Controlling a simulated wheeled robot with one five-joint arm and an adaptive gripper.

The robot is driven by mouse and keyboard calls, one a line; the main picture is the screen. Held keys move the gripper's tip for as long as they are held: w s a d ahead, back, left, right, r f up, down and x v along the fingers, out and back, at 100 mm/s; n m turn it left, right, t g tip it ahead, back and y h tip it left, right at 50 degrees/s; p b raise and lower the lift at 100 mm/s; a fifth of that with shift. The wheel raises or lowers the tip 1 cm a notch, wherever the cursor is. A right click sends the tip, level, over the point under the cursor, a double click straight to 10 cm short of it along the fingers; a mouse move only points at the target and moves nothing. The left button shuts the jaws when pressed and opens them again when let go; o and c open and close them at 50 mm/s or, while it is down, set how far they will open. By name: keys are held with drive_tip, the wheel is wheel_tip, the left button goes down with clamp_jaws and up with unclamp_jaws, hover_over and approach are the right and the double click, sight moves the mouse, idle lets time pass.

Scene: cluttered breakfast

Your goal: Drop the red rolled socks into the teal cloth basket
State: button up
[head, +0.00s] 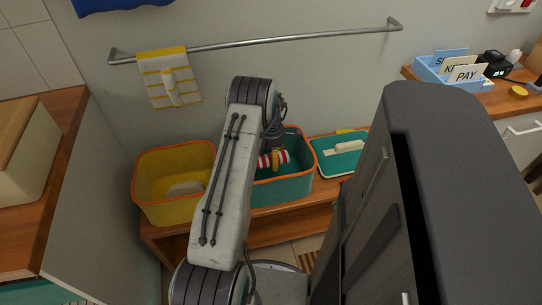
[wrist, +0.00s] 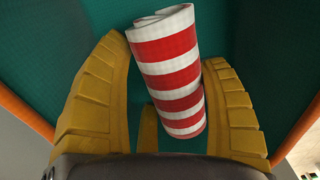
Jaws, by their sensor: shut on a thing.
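My gripper (head: 276,158) has yellow fingers and is over the opening of the teal cloth basket (head: 290,190), which has an orange rim. The red rolled socks (wrist: 173,72), with red and white stripes, are between the fingers, tilted a little. The fingers are shut on them; they also show in the head view (head: 264,161). In the wrist view, teal cloth (wrist: 258,35) surrounds the socks and orange rim shows at both sides. I cannot tell how far the socks are above the basket's floor. My arm hides the basket's left part in the head view.
A yellow basket (head: 158,203) with a pale thing inside stands to the left on the wooden bench (head: 262,232). A teal tray with a pale handle (head: 342,155) lies to the right. A tall dark cabinet (head: 440,200) stands close on the right. A rail with a towel (head: 169,78) is above.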

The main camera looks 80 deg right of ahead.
sight(271, 173)
drive_tip(key=shift+f+b, duration=2.95)
drive_tip(key=shift+f, duration=1.25)
drive_tip(key=shift+f+b, duration=0.55)
drive_tip(key=shift+f, duration=0.05)
drive_tip(key=o, duration=1.3)
drive_tip(key=shift+c, duration=0.2)
drive_tip(key=shift+r, duration=0.2)
wheel_tip(271, 173, up, 12)
drive_tip(key=shift+f, duration=0.15)
